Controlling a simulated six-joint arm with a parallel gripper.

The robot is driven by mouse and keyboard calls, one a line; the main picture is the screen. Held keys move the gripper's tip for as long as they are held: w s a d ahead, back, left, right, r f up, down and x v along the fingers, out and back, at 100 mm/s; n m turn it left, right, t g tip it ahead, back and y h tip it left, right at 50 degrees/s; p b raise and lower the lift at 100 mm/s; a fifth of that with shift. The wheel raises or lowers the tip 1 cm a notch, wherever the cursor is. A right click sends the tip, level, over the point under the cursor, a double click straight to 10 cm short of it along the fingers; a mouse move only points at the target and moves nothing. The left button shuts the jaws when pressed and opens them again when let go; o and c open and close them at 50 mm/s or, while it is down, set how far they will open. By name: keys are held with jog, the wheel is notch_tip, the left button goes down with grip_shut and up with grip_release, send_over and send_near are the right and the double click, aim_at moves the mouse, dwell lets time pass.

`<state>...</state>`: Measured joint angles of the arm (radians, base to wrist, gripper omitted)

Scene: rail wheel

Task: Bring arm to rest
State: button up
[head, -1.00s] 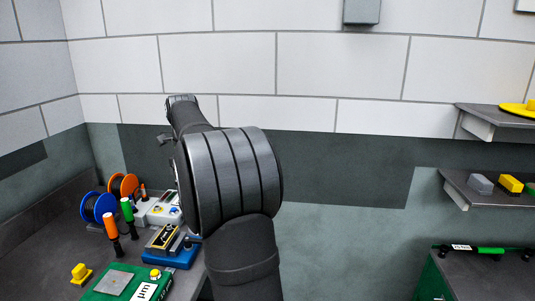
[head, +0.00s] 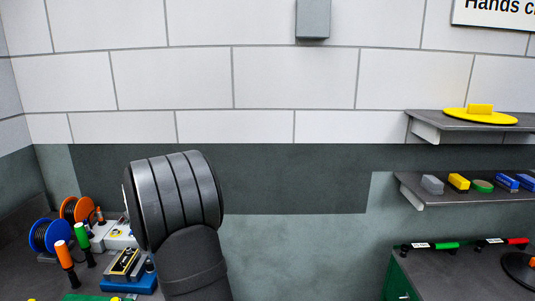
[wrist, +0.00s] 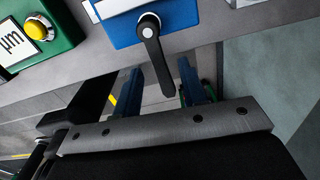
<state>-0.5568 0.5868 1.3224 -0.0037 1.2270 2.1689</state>
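My arm (head: 180,205) rises in the lower left of the head view, with its large ribbed dark joint bent in front of the wall. My gripper is not visible in the head view. In the wrist view my gripper (wrist: 160,88) shows two dark blue fingers standing apart, with nothing seen held between them. A black lever handle (wrist: 152,35) on a blue box (wrist: 122,22) reaches down in the picture toward the gap between the fingers. I cannot tell whether it touches them.
Left of my arm, the bench holds blue (head: 43,236) and orange (head: 77,210) reels, upright screwdrivers (head: 65,256) and a blue-based device (head: 130,275). Shelves (head: 425,189) and a green cabinet (head: 398,282) stand at right. The wall between is clear.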

jog(key=shift+f, duration=0.5)
notch_tip(320, 180, up, 18)
jog(key=f, duration=0.1)
notch_tip(320, 180, down, 17)
jog(key=shift+f, duration=0.15)
jog(key=shift+w+n, duration=0.2)
jog(key=shift+n, duration=0.2)
jog(key=shift+w+r+n, duration=0.2)
jog(key=shift+w+n, duration=0.1)
jog(key=shift+n, duration=0.5)
dwell(0.4)
